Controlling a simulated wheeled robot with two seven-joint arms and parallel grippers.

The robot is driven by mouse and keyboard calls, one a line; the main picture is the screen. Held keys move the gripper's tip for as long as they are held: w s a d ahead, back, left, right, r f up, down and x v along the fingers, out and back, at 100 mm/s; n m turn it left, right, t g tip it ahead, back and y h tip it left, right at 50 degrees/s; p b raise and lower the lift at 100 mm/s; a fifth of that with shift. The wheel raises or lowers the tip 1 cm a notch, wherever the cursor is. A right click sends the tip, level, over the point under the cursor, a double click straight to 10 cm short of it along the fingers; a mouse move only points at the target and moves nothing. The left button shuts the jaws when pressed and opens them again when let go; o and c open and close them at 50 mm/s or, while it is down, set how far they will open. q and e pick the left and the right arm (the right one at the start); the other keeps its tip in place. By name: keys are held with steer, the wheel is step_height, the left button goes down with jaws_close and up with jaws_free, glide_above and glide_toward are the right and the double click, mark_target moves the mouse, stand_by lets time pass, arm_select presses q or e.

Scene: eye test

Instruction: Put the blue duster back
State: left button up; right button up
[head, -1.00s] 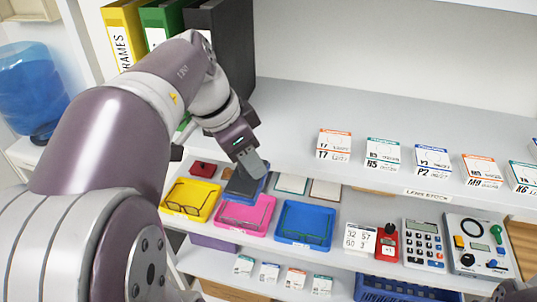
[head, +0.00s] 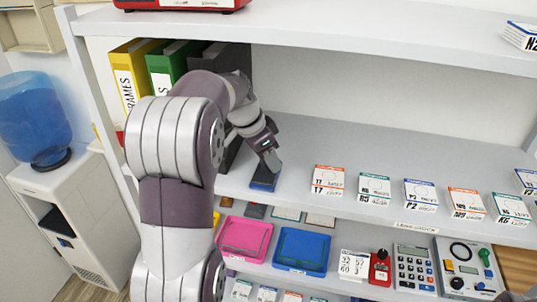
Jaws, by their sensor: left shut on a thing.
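The blue duster (head: 263,180) is a small block with a blue body and a darker grey part. My left gripper (head: 270,163) is shut on it from above, and its fingers hide part of the duster. The duster is over the front part of the upper shelf (head: 320,155), to the right of the binders. I cannot tell if it touches the shelf. A small dark part of my right arm (head: 505,296) shows at the bottom right edge; its jaws cannot be made out.
Yellow (head: 125,85), green (head: 163,72) and dark binders stand left. Several lens cards, one a blue-edged card (head: 420,194), line the shelf front. Below are a pink tray (head: 244,238), a blue tray (head: 301,251), a calculator (head: 414,268) and a control box (head: 466,268). The shelf middle is clear.

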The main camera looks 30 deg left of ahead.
mark_target(260, 172)
arm_select(q)
steer(key=o, duration=1.1)
steer(key=shift+r, duration=0.25)
steer(key=v, duration=0.3)
steer(key=b+v, duration=0.1)
steer(key=shift+s+a+r, duration=0.2)
steer(key=shift+s+a, duration=0.1)
steer(key=shift+s, duration=0.1)
steer(key=s+a+b, duration=0.3)
steer(key=s+a, duration=0.3)
steer(key=s, duration=0.3)
steer(key=shift+s, duration=0.35)
steer(key=shift+a, duration=0.1)
